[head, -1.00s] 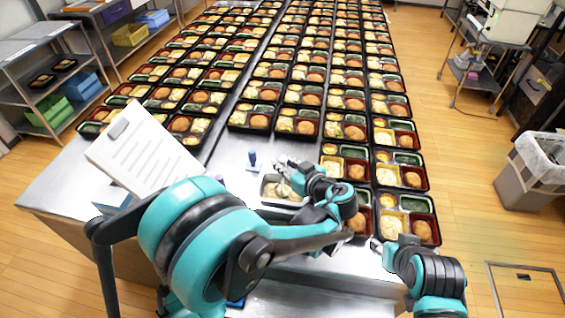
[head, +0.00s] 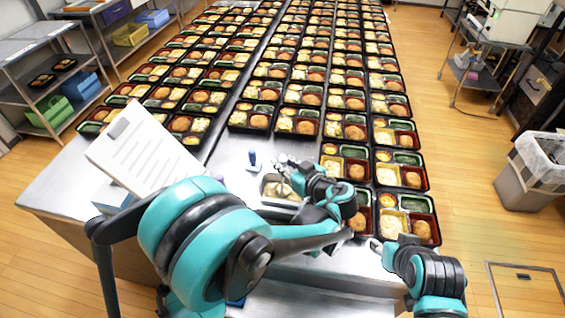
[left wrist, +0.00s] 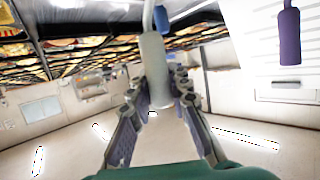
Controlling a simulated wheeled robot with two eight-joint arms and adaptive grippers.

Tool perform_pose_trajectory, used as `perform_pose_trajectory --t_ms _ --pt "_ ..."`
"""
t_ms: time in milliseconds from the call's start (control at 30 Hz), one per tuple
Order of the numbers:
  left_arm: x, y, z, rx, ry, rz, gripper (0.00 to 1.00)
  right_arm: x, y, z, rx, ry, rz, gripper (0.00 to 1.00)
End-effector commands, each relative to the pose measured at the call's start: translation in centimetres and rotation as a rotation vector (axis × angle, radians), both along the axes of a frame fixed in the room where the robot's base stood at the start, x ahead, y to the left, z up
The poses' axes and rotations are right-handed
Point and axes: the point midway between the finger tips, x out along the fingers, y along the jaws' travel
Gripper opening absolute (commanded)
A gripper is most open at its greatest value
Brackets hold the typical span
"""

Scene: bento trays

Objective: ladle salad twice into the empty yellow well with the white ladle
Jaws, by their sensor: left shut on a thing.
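My left gripper (head: 282,164) is over the steel salad container (head: 266,196), which holds pale salad (head: 281,187). In the left wrist view the gripper (left wrist: 162,88) is shut on the thick white handle of the ladle (left wrist: 154,60). The ladle's bowl cannot be made out.
A blue-handled tool (head: 253,159) stands left of the container, and a purple handle (left wrist: 289,36) shows in the left wrist view. A white lined board (head: 143,150) is at the left. Filled bento trays (head: 403,172) cover the table behind and right. Bare steel lies around the container.

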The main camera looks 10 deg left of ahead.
Motion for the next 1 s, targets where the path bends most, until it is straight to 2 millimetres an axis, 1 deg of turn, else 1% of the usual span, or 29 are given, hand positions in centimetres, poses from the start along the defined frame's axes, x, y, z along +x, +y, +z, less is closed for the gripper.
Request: perform_pose_trajectory --t_ms 167,900,1000 --pt "0.0 0.0 0.7 0.0 0.0 0.0 0.0 0.0 0.0 0.5 0.0 0.0 0.0 0.4" --pt "0.0 0.0 8.5 0.0 0.0 0.0 0.0 0.0 0.0 6.3 0.0 0.0 0.0 0.4" --pt "0.0 0.0 9.1 0.0 0.0 0.0 0.0 0.0 0.0 6.8 0.0 0.0 0.0 0.4"
